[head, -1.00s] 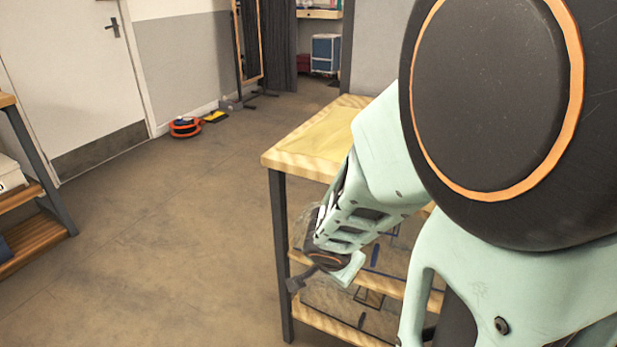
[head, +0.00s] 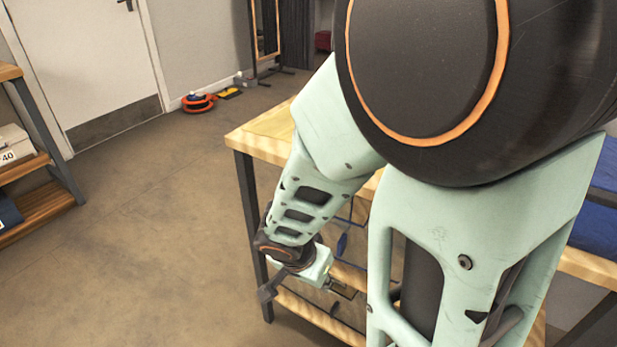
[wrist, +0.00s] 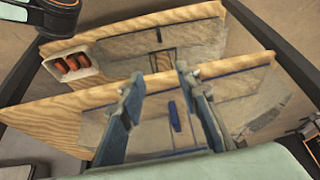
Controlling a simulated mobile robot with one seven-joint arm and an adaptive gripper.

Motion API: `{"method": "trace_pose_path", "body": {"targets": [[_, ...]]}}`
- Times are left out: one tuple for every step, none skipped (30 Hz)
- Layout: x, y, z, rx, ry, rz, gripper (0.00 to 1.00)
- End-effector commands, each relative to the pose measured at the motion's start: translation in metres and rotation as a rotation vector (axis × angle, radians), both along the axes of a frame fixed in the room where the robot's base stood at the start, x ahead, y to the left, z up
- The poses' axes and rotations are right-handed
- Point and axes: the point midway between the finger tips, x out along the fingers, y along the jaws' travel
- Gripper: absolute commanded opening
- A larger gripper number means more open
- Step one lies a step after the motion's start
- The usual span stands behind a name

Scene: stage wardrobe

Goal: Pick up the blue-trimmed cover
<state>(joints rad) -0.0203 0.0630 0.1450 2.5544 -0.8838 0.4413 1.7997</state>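The blue-trimmed cover looks like a clear, see-through sheet with dark blue edging and a blue tab (wrist: 174,117). In the wrist view it is at the nearer shelf of the wooden rack, partly behind my fingers. In the head view its blue trim (head: 342,243) shows beside my wrist, mostly hidden by my arm. My gripper (wrist: 157,80) has its two blue-grey fingers apart with nothing seen held between them. The blue tab shows in the gap between the fingers; I cannot tell how far beyond them it lies.
A similar clear, dark-trimmed item (wrist: 158,36) is at the other shelf, near a white bin (wrist: 88,73) with orange things. The wooden table top (head: 262,137) and its dark leg (head: 252,220) are close to my arm. Open floor (head: 150,240) lies to the left.

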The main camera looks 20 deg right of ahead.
Motion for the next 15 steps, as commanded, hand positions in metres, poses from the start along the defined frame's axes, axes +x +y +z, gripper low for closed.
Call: {"method": "trace_pose_path", "body": {"targets": [[-0.001, 0.001, -0.001, -0.002, 0.006, 0.003, 0.30], [-0.002, 0.002, -0.001, -0.003, 0.009, 0.005, 0.30], [-0.003, 0.002, -0.002, -0.003, 0.011, 0.007, 0.30], [-0.003, 0.002, -0.002, -0.003, 0.012, 0.006, 0.30], [-0.002, 0.001, -0.002, -0.003, 0.014, 0.007, 0.30], [0.000, -0.001, -0.001, -0.004, 0.015, 0.006, 0.30], [0.002, -0.003, -0.001, -0.003, 0.015, 0.005, 0.30], [0.005, -0.007, -0.001, -0.003, 0.015, 0.004, 0.30], [0.009, -0.012, -0.001, -0.002, 0.016, 0.003, 0.30], [0.013, -0.017, -0.001, -0.003, 0.016, 0.002, 0.30], [0.017, -0.022, -0.001, -0.003, 0.016, 0.000, 0.30], [0.024, -0.028, 0.000, -0.003, 0.017, 0.002, 0.30], [0.029, -0.033, 0.000, -0.003, 0.016, 0.002, 0.30], [0.033, -0.038, 0.000, -0.003, 0.016, 0.002, 0.30], [0.038, -0.045, 0.000, -0.003, 0.015, 0.001, 0.30]]}}
